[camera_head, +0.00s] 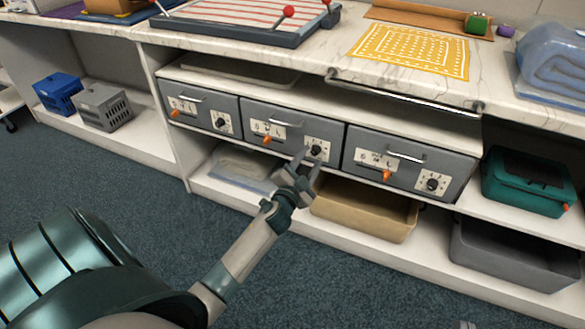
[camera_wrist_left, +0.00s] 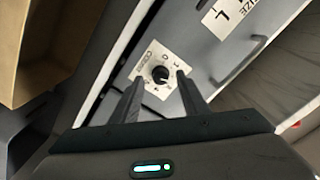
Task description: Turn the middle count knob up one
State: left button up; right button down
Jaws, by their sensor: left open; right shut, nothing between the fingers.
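The middle count knob (camera_head: 316,151) is a small black dial on a white plate at the right of the middle grey drawer (camera_head: 285,127). My left gripper (camera_head: 309,160) is open just in front of it. In the left wrist view the knob (camera_wrist_left: 160,74) shows between the tips of the open left gripper (camera_wrist_left: 160,81), with the white count plate (camera_wrist_left: 150,62) around it. I cannot tell whether the fingers touch it. Two small grey tips at the bottom edge look like my right gripper (camera_head: 467,325), shut and empty; the rest is cut off.
The left drawer (camera_head: 198,107) and right drawer (camera_head: 405,168) carry similar black knobs, orange levers and bar handles. A metal rail (camera_head: 400,92) runs along the counter edge above. A tan bin (camera_head: 365,215) sits below the middle drawer. The carpet in front is clear.

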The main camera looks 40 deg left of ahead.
pick_arm(q)
jog(key=p+v, duration=0.1)
jog(key=v, duration=1.5)
pick_arm(e)
notch_tip(320, 180, down, 5)
jog(key=w+g+h, duration=0.1)
jog(key=w+g, duration=0.1)
jog(key=g, duration=0.1)
jog(key=shift+w+d+f, duration=0.15)
jog(key=shift+w+f, duration=0.05)
jog(key=shift+w, duration=0.1)
pick_arm(q)
jog(key=shift+d, duration=0.15)
